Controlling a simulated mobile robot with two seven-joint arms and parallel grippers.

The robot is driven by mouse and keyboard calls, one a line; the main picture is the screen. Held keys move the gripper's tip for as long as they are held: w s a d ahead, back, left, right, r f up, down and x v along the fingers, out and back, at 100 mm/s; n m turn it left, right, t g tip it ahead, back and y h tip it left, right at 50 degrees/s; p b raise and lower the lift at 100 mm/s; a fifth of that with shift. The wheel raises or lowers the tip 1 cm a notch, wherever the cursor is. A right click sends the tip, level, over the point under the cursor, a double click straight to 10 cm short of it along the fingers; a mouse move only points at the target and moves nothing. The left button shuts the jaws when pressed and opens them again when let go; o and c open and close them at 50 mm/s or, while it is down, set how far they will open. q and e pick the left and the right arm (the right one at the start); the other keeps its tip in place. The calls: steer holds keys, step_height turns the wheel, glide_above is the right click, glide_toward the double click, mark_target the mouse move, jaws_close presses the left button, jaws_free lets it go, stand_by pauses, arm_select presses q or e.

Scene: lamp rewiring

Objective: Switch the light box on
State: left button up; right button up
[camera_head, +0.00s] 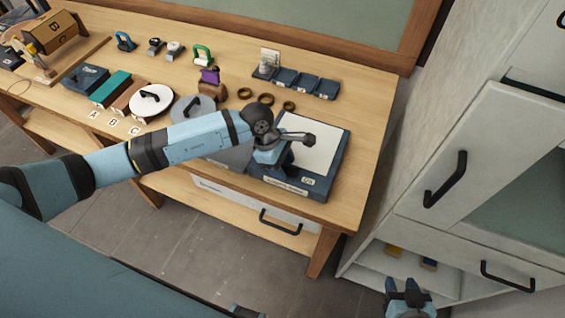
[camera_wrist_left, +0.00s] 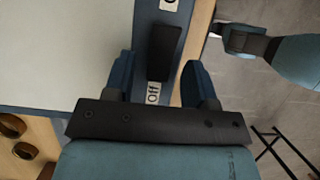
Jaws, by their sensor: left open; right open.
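The light box (camera_head: 335,168) sits at the right end of the workbench, a dark blue frame around a pale panel. I cannot tell whether the panel is lit. Its switch (camera_wrist_left: 165,52) is a black bar on the frame in the left wrist view, with an "Off" label (camera_wrist_left: 153,93) at its lower end and a partly cut-off label at its upper end. My left gripper (camera_head: 282,168) is open above the frame, its fingers (camera_wrist_left: 157,70) on either side of the switch, holding nothing. Contact is unclear. In the head view the arm hides the switch. My right gripper (camera_head: 408,292) is open and empty, low by the cabinet.
Dark blue blocks (camera_head: 308,86) and several dark rings (camera_head: 266,99) lie behind the light box. A round white lid with a handle (camera_head: 150,100) is further left. A pale cabinet (camera_head: 470,150) stands right of the workbench, with a floor gap between.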

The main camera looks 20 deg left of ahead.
arm_select(q)
steer(key=shift+c, duration=0.5)
steer(key=c, duration=0.8)
steer(key=y, duration=0.1)
steer(key=d+y+b, duration=0.1)
steer(key=y, duration=0.1)
steer(key=shift+r, duration=0.2)
steer(key=shift+y, duration=0.6)
steer(key=o, duration=0.9)
steer(key=shift+r, duration=0.1)
